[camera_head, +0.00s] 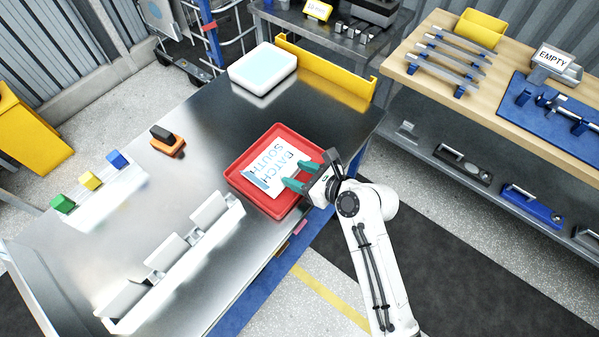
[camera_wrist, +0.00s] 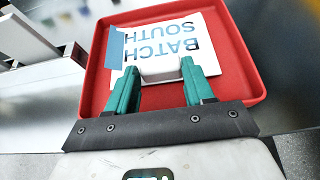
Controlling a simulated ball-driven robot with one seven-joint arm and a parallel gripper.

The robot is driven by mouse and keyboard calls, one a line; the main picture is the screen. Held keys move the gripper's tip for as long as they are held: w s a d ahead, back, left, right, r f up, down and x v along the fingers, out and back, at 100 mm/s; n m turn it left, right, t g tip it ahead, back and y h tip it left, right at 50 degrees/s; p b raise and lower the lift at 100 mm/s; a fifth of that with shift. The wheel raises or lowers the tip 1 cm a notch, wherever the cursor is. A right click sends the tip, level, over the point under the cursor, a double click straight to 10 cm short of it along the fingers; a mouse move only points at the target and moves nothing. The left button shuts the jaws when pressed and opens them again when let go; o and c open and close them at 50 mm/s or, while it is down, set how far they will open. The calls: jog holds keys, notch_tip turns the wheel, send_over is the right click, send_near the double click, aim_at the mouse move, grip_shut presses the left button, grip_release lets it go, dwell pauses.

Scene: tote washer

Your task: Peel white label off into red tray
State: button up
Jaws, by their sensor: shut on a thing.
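The white label (camera_head: 280,172) bears the words BATCH SOUTH in blue and dark print, with a blue strip along one edge. It lies over the inside of the red tray (camera_head: 240,162) on the metal bench. In the wrist view the label (camera_wrist: 150,48) is flat-looking, within the rim of the tray (camera_wrist: 236,55). My gripper (camera_head: 291,175) reaches over the tray's right side. Its green fingers (camera_wrist: 155,72) are shut on a white tab at the label's near edge. I cannot tell whether the label touches the tray floor.
A white tote (camera_head: 262,70) stands at the bench's back by a yellow rail (camera_head: 330,75).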

jog(key=shift+f, duration=0.35)
dwell(0.5)
jog(key=o, duration=1.4)
jog(key=shift+o, duration=0.2)
jog(key=shift+r+p, duration=1.35)
jog(key=shift+p, duration=0.3)
jog(key=shift+r+p, duration=0.6)
jog(key=shift+r, duration=1.55)
